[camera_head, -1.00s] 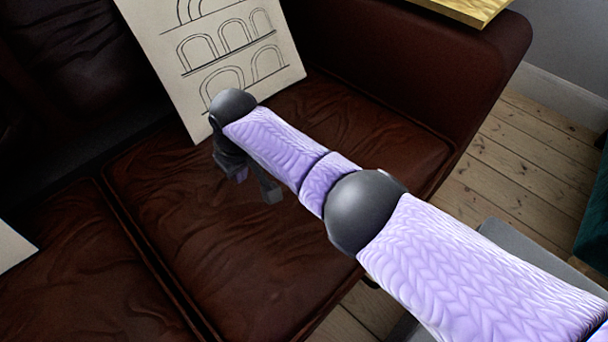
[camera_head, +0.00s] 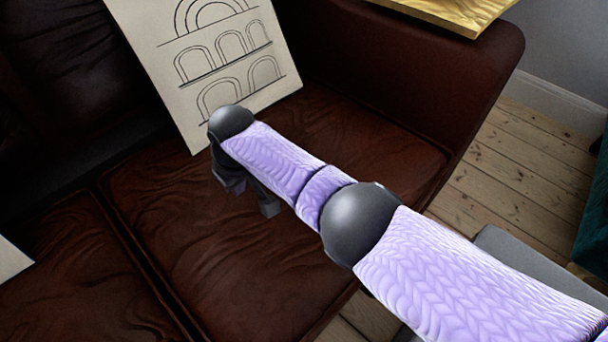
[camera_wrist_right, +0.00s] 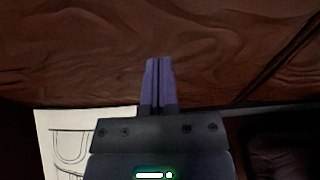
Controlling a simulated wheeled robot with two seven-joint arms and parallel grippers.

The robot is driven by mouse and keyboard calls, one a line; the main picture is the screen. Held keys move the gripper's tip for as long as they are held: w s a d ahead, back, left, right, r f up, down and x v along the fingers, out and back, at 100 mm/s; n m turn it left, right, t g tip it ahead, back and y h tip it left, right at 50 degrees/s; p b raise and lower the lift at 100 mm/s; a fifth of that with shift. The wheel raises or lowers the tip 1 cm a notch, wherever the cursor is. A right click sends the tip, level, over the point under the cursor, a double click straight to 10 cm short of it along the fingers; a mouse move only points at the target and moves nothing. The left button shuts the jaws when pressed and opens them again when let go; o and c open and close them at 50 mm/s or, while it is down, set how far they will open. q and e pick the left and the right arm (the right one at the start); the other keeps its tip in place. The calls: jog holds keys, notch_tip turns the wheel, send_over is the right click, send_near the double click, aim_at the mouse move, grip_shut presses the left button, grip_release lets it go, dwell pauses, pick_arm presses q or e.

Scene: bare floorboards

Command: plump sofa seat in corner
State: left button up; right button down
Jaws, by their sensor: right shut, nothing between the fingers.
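The sofa (camera_head: 255,310) is dark brown, creased leather. Its corner seat cushion (camera_head: 330,125) lies between the backrest and the armrest (camera_head: 420,70) on the right. My right arm reaches across this cushion from the lower right. My right gripper (camera_head: 252,200) is low over the cushion, below the white panel, and mostly hidden behind its own wrist. In the right wrist view the gripper (camera_wrist_right: 158,85) is shut with nothing between its fingers, and the brown leather (camera_wrist_right: 80,50) fills the area beyond them. I cannot tell whether the tips touch it. My left gripper does not show.
A white panel with drawn arches (camera_head: 225,60) leans on the backrest, its lower edge on the seat; it also shows in the wrist view (camera_wrist_right: 68,140). A yellow board (camera_head: 455,12) lies on the armrest. Another pale panel (camera_head: 12,262) is at the left edge. Floorboards (camera_head: 510,180) are right of the sofa.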

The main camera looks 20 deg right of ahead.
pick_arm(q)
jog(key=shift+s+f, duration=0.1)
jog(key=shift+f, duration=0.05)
pick_arm(e)
jog(key=shift+f, duration=1.25)
jog(key=shift+r, duration=0.1)
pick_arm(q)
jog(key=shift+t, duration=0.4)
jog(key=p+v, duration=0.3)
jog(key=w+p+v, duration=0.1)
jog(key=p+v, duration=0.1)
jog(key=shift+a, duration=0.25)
pick_arm(e)
notch_tip(320, 180, up, 9)
jog(key=shift+r, duration=0.15)
